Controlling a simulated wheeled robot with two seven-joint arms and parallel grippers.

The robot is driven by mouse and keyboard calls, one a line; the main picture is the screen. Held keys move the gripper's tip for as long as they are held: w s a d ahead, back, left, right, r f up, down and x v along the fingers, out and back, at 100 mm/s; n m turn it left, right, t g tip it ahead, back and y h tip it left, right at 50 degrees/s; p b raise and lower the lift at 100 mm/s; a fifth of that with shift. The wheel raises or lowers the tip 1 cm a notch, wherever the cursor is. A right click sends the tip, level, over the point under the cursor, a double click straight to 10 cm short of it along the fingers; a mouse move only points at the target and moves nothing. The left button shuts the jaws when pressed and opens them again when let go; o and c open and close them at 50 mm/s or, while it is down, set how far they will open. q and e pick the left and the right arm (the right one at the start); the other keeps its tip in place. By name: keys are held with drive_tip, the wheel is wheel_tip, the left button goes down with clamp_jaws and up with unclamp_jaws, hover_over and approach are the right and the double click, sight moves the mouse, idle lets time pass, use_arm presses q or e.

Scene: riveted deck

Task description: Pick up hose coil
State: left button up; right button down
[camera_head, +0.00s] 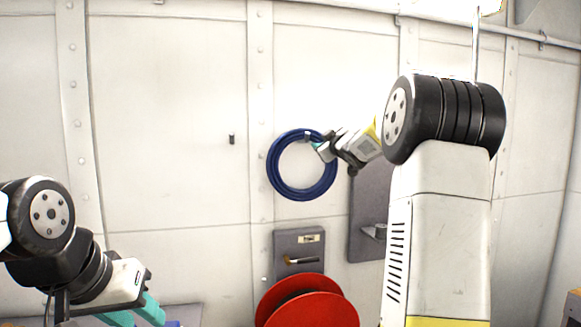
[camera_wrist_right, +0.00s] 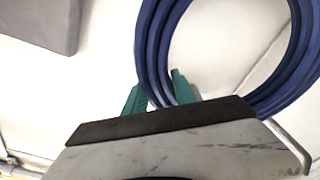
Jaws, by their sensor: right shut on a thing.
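The blue hose coil (camera_head: 272,172) hangs against the white riveted wall in the head view. It also shows large at the top of the right wrist view (camera_wrist_right: 150,45). My right gripper (camera_head: 318,146) is at the coil's upper right side, shut on its strands; in the wrist view its teal fingers (camera_wrist_right: 160,92) sit either side of the strands. A small dark peg or hook shows at the coil's top. My left gripper (camera_head: 130,312) is low at the left, away from the coil, with two teal fingers apart and nothing seen between them.
A red reel (camera_head: 310,304) stands below the coil. A grey panel (camera_head: 286,243) with a brush-like tool is above the reel, and another grey panel (camera_head: 368,205) is to its right. A small dark peg (camera_head: 231,139) sticks out left of the coil. The wall between is bare.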

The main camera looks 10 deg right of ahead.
drive_tip(key=shift+r, duration=0.25)
idle(0.3)
